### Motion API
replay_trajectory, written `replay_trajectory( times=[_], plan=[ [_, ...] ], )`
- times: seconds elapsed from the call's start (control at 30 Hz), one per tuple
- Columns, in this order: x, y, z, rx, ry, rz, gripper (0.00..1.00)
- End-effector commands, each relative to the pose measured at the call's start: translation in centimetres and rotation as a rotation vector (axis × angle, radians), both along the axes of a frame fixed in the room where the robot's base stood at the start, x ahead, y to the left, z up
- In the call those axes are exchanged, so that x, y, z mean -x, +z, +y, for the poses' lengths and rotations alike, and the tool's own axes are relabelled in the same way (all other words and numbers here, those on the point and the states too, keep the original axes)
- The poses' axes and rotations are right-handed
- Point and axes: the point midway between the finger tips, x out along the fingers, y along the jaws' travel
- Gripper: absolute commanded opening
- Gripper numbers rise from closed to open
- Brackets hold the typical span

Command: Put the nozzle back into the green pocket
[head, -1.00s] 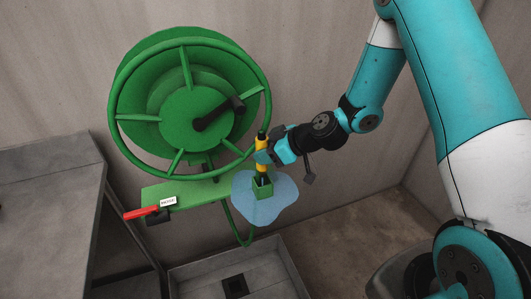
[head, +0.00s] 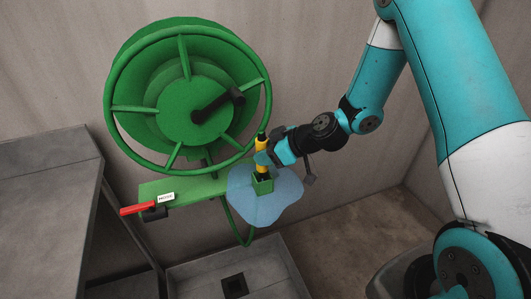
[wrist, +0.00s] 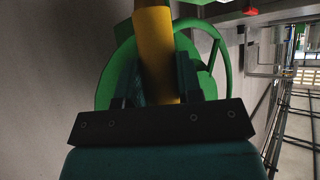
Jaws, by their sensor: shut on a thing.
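The nozzle (head: 261,147) is yellow with dark ends and stands roughly upright in the head view. My gripper (head: 263,158) is shut around its middle, coming from the right. In the wrist view the yellow nozzle (wrist: 155,50) lies between the two fingers. The green pocket (head: 263,186) is a small square box directly below the nozzle, in front of a blue patch (head: 280,196). The nozzle's dark lower end is at the pocket's opening; I cannot tell how deep it reaches.
A green hose reel (head: 190,95) with a dark crank stands just left of the nozzle. A red lever (head: 137,209) and a small white label are at the lower left. A grey basin (head: 205,275) lies below, and a grey bench (head: 45,180) is at the left.

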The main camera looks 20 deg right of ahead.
Motion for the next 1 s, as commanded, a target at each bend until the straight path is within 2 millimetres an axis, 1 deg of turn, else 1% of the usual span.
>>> replay_trajectory(
  times=[0.1,1.0],
  plan=[
    [0.0,-0.6,0.0,0.000,0.000,0.000,0.00],
    [0.0,-3.5,0.0,0.000,0.000,0.000,0.00]
  ],
)
